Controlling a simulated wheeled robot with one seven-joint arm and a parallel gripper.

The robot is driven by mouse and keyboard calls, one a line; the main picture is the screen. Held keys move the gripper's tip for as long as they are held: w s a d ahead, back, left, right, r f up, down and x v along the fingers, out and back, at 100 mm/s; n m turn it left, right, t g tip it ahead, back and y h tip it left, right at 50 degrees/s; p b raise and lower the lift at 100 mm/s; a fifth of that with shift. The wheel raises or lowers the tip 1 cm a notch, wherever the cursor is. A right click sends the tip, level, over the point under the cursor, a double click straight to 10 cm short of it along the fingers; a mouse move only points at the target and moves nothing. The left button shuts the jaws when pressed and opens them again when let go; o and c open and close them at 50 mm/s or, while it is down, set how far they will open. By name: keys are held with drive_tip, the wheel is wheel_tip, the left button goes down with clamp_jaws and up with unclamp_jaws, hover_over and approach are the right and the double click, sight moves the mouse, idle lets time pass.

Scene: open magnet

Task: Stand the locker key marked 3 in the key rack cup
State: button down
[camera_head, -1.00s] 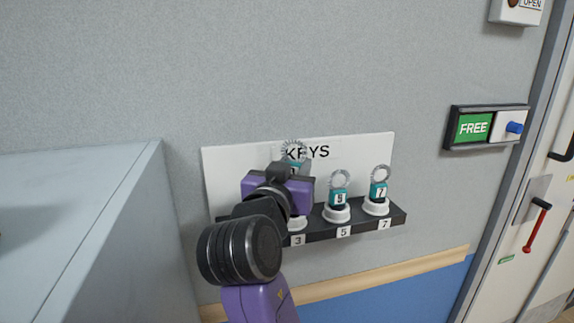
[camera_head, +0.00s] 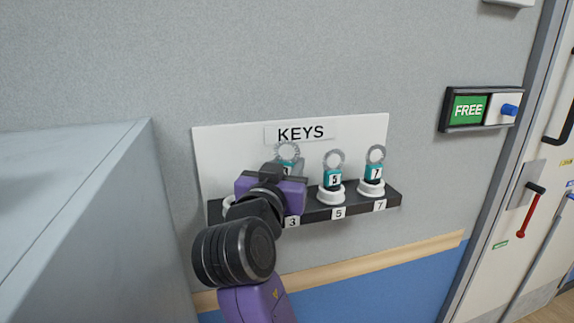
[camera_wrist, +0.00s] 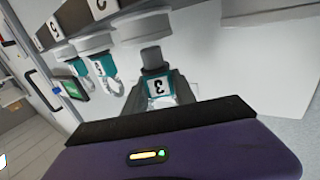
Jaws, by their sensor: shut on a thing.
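The locker key marked 3 (camera_wrist: 157,87) is in my gripper (camera_wrist: 160,105), its teal tag and dark grey end visible in the wrist view. The head view shows its ring (camera_head: 287,152) above the gripper (camera_head: 271,190). The wrist view is upside down, so the grey end points down. That end is close to the white cup (camera_wrist: 140,25) by label 3 and looks just above its rim, apart from it. In the head view my gripper hides that cup; label 3 (camera_head: 292,222) shows on the key rack (camera_head: 318,212).
The keys marked 5 (camera_head: 333,178) and 7 (camera_head: 375,172) stand in cups to the right. Another white cup (camera_wrist: 245,10) is on the other side of cup 3. A grey cabinet (camera_head: 80,200) stands at left, and a door (camera_head: 530,200) at right.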

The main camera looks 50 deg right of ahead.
drive_tip(key=shift+f+b, duration=1)
drive_tip(key=shift+f, duration=0.35)
drive_tip(key=c, duration=0.9)
unclamp_jaws()
drive_tip(key=shift+c, duration=0.2)
drive_tip(key=b+v, duration=0.2)
drive_tip(key=v, duration=0.5)
drive_tip(key=shift+s+a, duration=0.2)
drive_tip(key=shift+a, duration=0.15)
drive_tip(key=shift+s, duration=0.15)
